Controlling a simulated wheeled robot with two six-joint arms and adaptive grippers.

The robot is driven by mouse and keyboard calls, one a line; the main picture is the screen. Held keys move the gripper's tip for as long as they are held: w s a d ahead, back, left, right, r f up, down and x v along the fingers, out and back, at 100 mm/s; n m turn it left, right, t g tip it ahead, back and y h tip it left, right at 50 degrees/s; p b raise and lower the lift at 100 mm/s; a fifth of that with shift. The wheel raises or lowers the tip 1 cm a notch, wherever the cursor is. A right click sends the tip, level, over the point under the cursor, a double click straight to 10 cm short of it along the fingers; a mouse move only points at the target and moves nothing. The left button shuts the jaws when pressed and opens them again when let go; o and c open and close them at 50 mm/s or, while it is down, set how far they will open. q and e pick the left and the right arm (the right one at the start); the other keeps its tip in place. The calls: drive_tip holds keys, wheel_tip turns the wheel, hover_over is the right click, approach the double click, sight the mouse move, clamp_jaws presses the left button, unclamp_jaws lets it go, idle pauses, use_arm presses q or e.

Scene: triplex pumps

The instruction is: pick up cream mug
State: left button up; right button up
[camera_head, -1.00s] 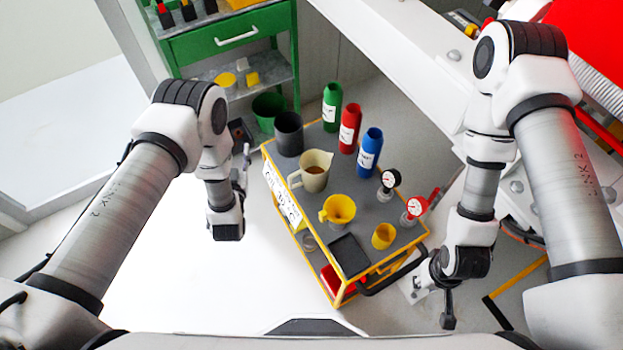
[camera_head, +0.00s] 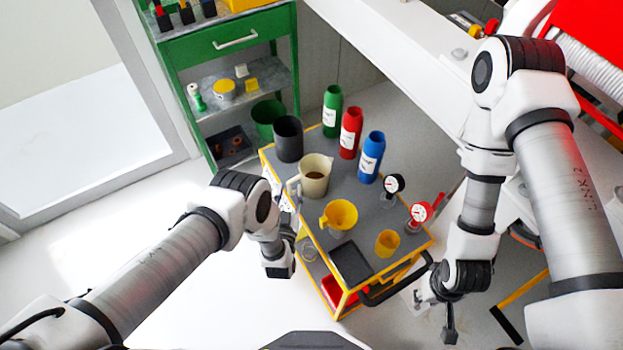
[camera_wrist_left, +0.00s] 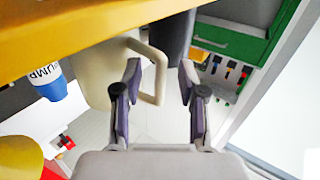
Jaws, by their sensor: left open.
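The cream mug (camera_head: 316,182), a jug-like vessel with a brown inside, stands upright on the grey-topped cart (camera_head: 375,215). Its handle points left, toward my left arm. My left gripper (camera_head: 290,208) is at the cart's left edge, close to the handle. In the left wrist view, the open left gripper (camera_wrist_left: 160,82) has its two fingers spread on either side of the cream mug's (camera_wrist_left: 98,70) looped handle, which shows between them; I cannot tell whether they touch it. My right gripper (camera_head: 436,306) hangs at the cart's right front, with its fingers unclear.
A dark grey cylinder (camera_head: 288,140) stands just behind the mug, and a yellow funnel-like cup (camera_head: 340,216) in front. Green (camera_head: 332,112), red (camera_head: 350,133) and blue (camera_head: 371,158) bottles stand to the right. Gauges and a small yellow cup (camera_head: 387,243) stand farther right.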

use_arm(q)
clamp_jaws()
drive_tip(key=shift+r, duration=0.2)
wheel_tip(320, 180, up, 10)
drive_tip(key=p, duration=0.3)
drive_tip(key=shift+f, duration=0.15)
idle(0.4)
